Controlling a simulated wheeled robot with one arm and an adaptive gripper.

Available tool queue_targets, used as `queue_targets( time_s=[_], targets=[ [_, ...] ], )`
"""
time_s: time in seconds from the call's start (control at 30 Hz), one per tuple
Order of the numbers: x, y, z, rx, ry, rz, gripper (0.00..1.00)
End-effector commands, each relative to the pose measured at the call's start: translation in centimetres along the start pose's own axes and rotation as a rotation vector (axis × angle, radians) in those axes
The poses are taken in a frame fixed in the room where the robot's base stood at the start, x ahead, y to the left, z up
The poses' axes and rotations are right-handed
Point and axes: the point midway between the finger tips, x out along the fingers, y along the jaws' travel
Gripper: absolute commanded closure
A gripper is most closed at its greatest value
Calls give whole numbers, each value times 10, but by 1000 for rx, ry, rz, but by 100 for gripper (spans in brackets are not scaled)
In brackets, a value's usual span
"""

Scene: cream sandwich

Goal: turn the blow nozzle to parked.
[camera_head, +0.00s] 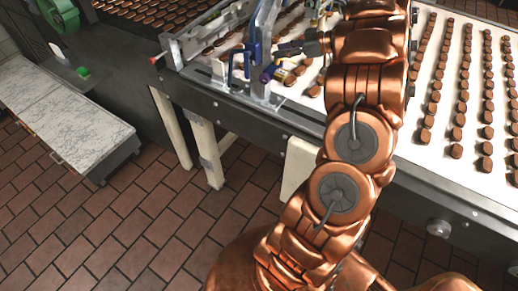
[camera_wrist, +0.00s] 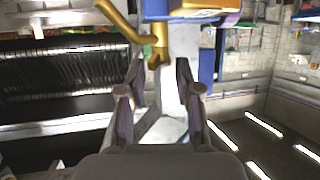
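A brass-coloured bent tube (camera_wrist: 160,38), which looks like the blow nozzle, hangs in the upper middle of the wrist view. Its lower end is near the gap between my fingertips; I cannot tell whether they touch it. My gripper (camera_wrist: 160,78) is open, with one dark finger on each side and nothing clearly held. A pale upright post (camera_wrist: 178,100) shows behind the gap. In the head view my gripper (camera_head: 288,49) is at the conveyor's near edge, beside a grey-blue post (camera_head: 262,45). The nozzle is not clear there, and no parked mark can be made out.
A blue bracket (camera_head: 239,64) stands left of the post on the conveyor frame (camera_head: 225,95). Rows of brown sandwich pieces (camera_head: 463,85) lie on the white belt (camera_head: 447,60). A marble-topped bench (camera_head: 60,110) is at the left. The tiled floor (camera_head: 150,225) before the conveyor is clear.

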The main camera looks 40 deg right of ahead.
Motion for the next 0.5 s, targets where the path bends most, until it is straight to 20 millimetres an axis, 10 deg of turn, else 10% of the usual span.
queue_targets(
  time_s=[0.5],
  targets=[
    [3,-5,2,72,1,175,67]
  ],
)
